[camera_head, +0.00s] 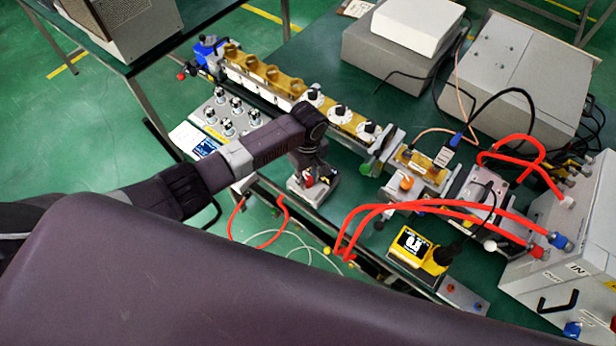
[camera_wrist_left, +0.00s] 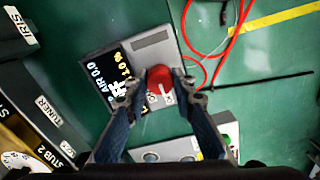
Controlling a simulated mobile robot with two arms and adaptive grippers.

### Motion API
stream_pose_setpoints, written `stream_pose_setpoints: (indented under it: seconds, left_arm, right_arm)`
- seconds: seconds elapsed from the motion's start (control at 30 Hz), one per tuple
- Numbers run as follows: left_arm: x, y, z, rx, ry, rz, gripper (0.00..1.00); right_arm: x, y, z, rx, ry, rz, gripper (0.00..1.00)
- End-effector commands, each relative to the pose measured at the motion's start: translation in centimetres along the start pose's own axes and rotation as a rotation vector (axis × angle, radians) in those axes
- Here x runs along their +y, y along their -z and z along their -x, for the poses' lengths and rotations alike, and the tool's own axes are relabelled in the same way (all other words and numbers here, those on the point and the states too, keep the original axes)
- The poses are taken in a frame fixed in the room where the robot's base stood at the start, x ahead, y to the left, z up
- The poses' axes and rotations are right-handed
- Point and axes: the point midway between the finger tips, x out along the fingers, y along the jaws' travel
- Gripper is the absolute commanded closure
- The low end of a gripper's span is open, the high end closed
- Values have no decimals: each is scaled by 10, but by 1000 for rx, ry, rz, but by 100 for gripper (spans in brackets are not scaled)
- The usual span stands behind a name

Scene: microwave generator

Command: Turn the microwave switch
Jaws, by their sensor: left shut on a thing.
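The microwave switch is a round red knob (camera_wrist_left: 159,78) with a pale pointer mark, on a small grey box (camera_wrist_left: 152,45) beside a black display with yellow and white text. In the wrist view, the two fingers of my left gripper (camera_wrist_left: 158,88) stand on either side of the knob and are shut on it. In the head view, my left gripper (camera_head: 309,178) reaches down onto the same grey box (camera_head: 318,193) at the bench's front edge. A little red shows between the fingers, and the gripper hides most of the box top. My right gripper is not in view.
A waveguide row with black-and-white dials (camera_head: 340,111) runs behind the gripper. A yellow meter (camera_head: 414,246), thick red hoses (camera_head: 400,206) and a white-grey cabinet (camera_head: 560,250) stand to the right. A panel of several knobs (camera_head: 228,113) lies left.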

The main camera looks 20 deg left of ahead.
Motion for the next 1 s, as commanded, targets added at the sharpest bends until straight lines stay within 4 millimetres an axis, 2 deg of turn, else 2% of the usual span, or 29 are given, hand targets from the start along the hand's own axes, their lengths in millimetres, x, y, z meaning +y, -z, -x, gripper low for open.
stream_pose_setpoints:
  seconds: [0.57,0.6,0.7,1.0]
  left_arm:
    - [0,1,1,3,0,32,100]
    - [0,1,1,3,-1,32,72]
    - [0,1,1,2,-1,31,61]
    - [0,0,1,1,-1,30,59]
  right_arm:
    - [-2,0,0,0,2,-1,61]
    - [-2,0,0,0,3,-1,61]
    - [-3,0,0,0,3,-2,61]
    - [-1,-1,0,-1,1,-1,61]
